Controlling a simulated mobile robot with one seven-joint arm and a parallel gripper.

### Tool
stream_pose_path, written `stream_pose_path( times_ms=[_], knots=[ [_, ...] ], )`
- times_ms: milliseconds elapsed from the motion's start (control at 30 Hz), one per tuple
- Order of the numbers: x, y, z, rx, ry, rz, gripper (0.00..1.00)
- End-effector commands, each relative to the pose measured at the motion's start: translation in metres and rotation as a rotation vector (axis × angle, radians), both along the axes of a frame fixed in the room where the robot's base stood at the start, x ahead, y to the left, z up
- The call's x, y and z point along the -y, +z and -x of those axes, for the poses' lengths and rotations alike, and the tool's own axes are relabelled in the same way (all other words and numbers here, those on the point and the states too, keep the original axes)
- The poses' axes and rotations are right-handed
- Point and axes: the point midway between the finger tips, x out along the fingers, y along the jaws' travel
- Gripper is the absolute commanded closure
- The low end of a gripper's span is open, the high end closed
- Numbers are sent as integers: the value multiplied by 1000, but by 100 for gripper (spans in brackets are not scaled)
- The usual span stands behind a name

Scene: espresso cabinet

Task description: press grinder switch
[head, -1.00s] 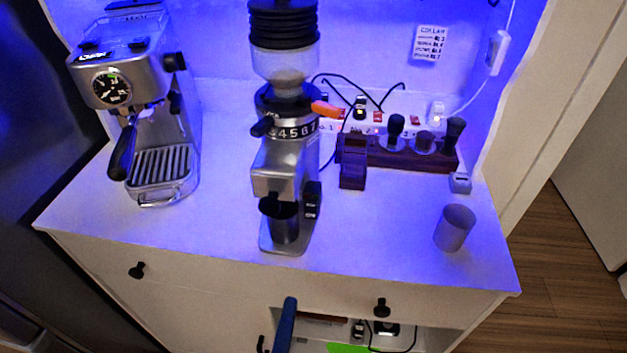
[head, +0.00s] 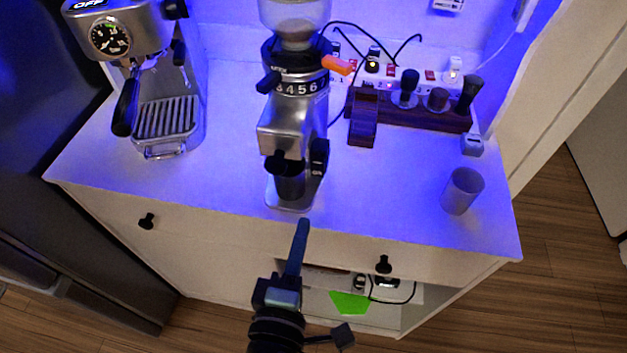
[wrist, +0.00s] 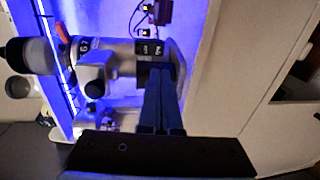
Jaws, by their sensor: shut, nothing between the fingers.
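The grinder (head: 288,132) is silver with a numbered dial and a bean hopper, standing near the front edge of the white cabinet top. Its switch (head: 319,158) is a black block on the grinder's right side. In the wrist view the grinder (wrist: 95,58) lies sideways, and the switch (wrist: 149,48) shows pale markings just beyond my fingertips. My gripper (head: 303,222) has blue fingers, shut and empty. In the head view the fingertips appear just in front of the grinder's base, below the switch and apart from it. In the wrist view the gripper (wrist: 160,70) overlaps the grinder's dark cup area.
A dark cup (head: 290,182) sits at the grinder's front. An espresso machine (head: 165,100) stands to the left. A wooden tool stand (head: 363,120) and a grey cup (head: 462,191) stand to the right. The counter between grinder and grey cup is clear.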

Motion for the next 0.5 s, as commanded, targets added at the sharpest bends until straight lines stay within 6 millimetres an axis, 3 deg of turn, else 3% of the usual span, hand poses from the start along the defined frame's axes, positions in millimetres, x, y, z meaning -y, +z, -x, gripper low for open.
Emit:
stream_pose_path(
  times_ms=[300, 500],
  knots=[
    [16, -4, -60, 2, -1, -1, 100],
    [23, -9, -86, 1, -1, -1, 100]
  ],
)
